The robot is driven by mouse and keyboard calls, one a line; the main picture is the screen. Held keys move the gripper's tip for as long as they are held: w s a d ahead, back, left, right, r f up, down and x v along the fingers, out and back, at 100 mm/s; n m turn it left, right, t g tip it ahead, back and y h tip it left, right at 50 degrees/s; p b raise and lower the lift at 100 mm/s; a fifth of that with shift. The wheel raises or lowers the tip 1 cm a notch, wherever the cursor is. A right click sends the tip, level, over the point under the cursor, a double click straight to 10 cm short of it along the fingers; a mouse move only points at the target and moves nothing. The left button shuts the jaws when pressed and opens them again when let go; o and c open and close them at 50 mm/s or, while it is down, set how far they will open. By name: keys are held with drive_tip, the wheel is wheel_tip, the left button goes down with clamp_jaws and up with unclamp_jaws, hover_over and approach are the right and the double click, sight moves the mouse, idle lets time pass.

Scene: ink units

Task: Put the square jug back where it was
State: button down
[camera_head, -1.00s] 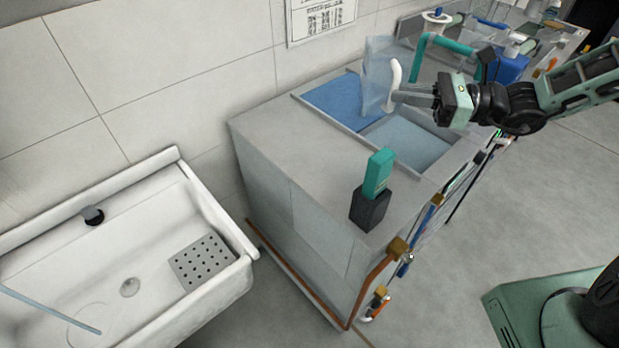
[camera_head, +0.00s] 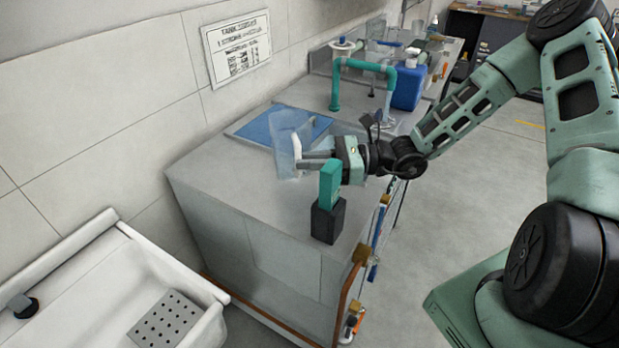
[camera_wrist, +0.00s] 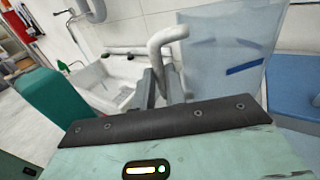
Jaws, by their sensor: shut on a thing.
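The square jug (camera_head: 286,143) is a clear, bluish, see-through vessel with a white handle. In the head view it is above the grey counter (camera_head: 220,170), near the blue basin (camera_head: 262,124). My gripper (camera_head: 304,164) is shut on its white handle. In the wrist view the fingers (camera_wrist: 160,85) meet the handle (camera_wrist: 165,42), and the clear jug body (camera_wrist: 225,50) stands to the right, looking roughly upright. Whether its base touches the counter cannot be told.
A teal block in a dark holder (camera_head: 328,220) stands on the counter close to my gripper, at the front. A teal pipe (camera_head: 362,66) and a blue container (camera_head: 408,86) are farther back. A white sink (camera_head: 90,290) is at lower left. The left part of the counter is clear.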

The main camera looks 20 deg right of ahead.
drive_tip(key=shift+f, duration=2.45)
drive_tip(key=shift+f, duration=0.2)
drive_tip(key=c, duration=1.4)
unclamp_jaws()
drive_tip(key=shift+c, duration=0.2)
drive_tip(key=shift+r, duration=0.2)
drive_tip(key=b+v, duration=0.2)
drive_tip(key=v, duration=1)
drive_tip(key=shift+s, duration=0.1)
